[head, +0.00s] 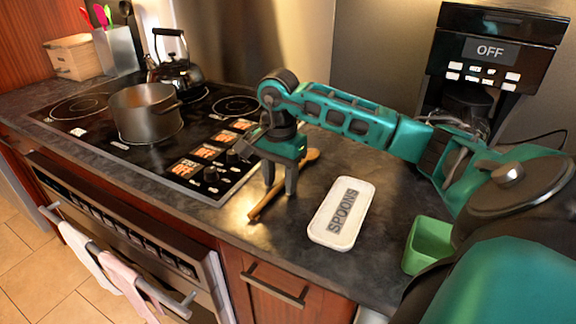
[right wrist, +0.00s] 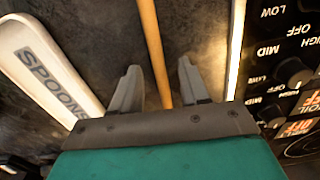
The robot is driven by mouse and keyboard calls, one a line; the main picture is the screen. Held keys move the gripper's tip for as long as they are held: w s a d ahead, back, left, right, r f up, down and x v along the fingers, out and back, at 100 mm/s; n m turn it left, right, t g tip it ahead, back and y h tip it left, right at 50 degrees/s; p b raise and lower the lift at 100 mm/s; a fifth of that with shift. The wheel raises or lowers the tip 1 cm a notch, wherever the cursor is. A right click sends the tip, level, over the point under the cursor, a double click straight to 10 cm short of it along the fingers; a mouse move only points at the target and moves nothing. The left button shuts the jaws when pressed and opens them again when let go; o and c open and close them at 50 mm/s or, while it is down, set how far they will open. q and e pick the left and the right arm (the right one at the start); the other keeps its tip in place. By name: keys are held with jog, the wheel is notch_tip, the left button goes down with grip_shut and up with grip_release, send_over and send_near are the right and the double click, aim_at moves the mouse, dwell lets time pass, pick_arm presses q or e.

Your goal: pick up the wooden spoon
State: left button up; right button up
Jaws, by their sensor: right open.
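The wooden spoon (head: 263,203) lies on the dark countertop between the stove and a white spoon rest. Its handle points toward the counter's front edge, and its bowl end (head: 312,155) shows behind my gripper. My right gripper (head: 279,193) is open and points down over the spoon. In the right wrist view the spoon's handle (right wrist: 152,45) runs between the two fingers (right wrist: 158,85), with a gap on each side. Whether the fingers are level with the handle, I cannot tell. My left gripper is not in view.
The white rest marked SPOONS (head: 322,232) lies right of the spoon. A green cup (head: 427,246) stands farther right, near my arm. The stove (head: 195,150) with its knobs is close on the left, holding a pot (head: 146,115) and a kettle (head: 178,74). A coffee machine (head: 490,60) stands behind.

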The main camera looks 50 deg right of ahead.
jog(key=shift+c, duration=0.3)
grip_shut()
jog(key=shift+r, duration=0.1)
dwell(0.4)
